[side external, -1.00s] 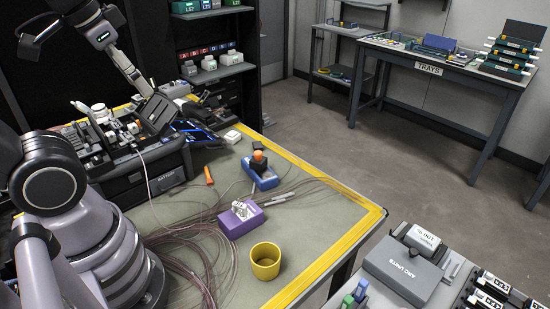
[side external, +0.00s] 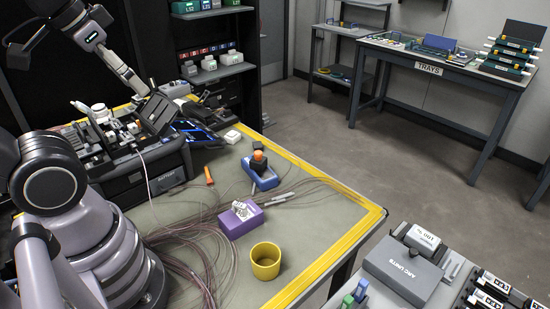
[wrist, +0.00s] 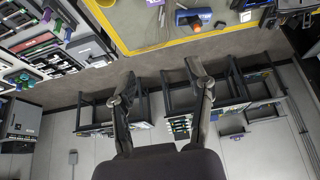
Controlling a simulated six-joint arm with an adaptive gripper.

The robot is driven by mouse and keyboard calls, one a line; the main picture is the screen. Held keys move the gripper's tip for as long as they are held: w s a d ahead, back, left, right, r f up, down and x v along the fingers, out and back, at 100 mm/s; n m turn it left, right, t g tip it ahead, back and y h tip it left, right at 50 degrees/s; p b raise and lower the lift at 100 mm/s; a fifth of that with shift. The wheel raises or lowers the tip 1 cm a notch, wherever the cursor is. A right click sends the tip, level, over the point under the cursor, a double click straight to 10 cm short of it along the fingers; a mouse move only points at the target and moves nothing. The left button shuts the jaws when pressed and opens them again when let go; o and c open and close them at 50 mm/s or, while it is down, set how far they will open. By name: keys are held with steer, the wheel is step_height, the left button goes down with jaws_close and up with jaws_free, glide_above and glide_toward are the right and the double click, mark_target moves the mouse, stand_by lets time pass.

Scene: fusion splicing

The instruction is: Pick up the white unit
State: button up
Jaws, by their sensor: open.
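A small white box (side external: 232,136) lies on the yellow-edged table near its back edge in the side view. A white-topped block marked OUT (side external: 424,237) sits on the cart at lower right; I cannot tell from the frames which one is the white unit. In the wrist view my gripper (wrist: 162,80) has its two dark fingers spread wide apart with nothing between them. It is high above the floor, away from the table top. My gripper's fingers cannot be made out clearly in the side view.
A trays table (side external: 430,70) stands at the back. Bare floor lies between.

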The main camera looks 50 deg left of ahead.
mark_target(232, 133)
steer(key=o, duration=0.4)
steer(key=w+a+f+m+g+y, duration=0.25)
steer(key=w+a, duration=0.25)
steer(key=w, duration=0.3)
steer(key=w+a+f+m+g+y, duration=0.1)
steer(key=w+a+f+m+y, duration=0.3)
steer(key=w, duration=0.5)
steer(key=w+a+f+m+g+y, duration=0.1)
steer(key=w+a+m+g+y, duration=0.1)
steer(key=w+a, duration=0.55)
steer(key=w+a+f+m+y, duration=0.1)
steer(key=w+a+f+m, duration=0.1)
steer(key=f, duration=0.7)
steer(key=w+a+f+m+t+y, duration=0.1)
steer(key=w+f+m, duration=0.4)
steer(key=f, duration=0.5)
steer(key=w+a+f+m+y, duration=0.3)
steer(key=w+a+f+m, duration=0.1)
steer(key=f, duration=0.6)
steer(key=shift+w+a+t, duration=0.35)
steer(key=shift+w+a, duration=0.35)
steer(key=shift+w, duration=0.25)
steer(key=shift+x, duration=3.7)
